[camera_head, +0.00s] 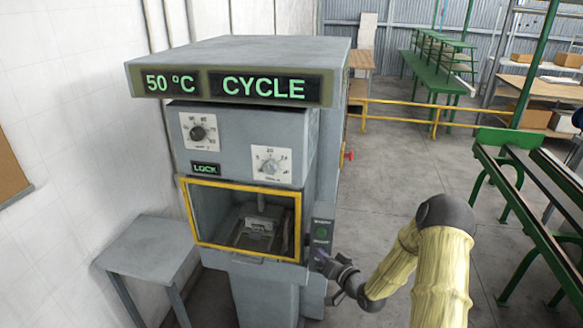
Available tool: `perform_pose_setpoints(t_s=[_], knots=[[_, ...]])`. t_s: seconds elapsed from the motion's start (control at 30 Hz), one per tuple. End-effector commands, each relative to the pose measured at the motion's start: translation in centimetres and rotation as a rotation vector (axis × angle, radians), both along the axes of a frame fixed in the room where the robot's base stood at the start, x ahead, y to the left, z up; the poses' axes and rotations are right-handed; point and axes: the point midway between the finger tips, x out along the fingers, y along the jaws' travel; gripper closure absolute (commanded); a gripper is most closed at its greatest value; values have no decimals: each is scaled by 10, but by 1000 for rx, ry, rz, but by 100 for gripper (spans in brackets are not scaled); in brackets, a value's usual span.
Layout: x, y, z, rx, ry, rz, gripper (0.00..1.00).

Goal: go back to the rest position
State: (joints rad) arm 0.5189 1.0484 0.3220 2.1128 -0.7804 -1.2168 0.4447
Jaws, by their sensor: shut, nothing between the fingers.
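My gripper (324,262) is at the lower middle of the head view, at the end of my yellow-sleeved arm. It is shut and empty. It is close to the lower part of the control panel (322,232) on the machine's right side; I cannot tell whether it touches. The grey machine (240,135) has a sign (232,84) reading "50 °C" and "CYCLE", two dials and a small "LOCK" display (206,169). Its yellow-framed window (241,186) is in front of a chamber with a metal fixture (252,228) inside.
A small grey table (150,246) stands left of the machine, by the white wall. A green-framed conveyor (520,165) is at the right. A yellow railing (400,105) and green benches (435,65) are behind.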

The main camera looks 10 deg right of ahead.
Motion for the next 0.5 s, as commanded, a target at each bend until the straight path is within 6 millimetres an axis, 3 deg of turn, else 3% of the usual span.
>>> perform_pose_setpoints(t_s=[0.27,0.5], knots=[[-9,5,0,-220,135,12,100],[-46,-2,9,-502,352,-3,100]])
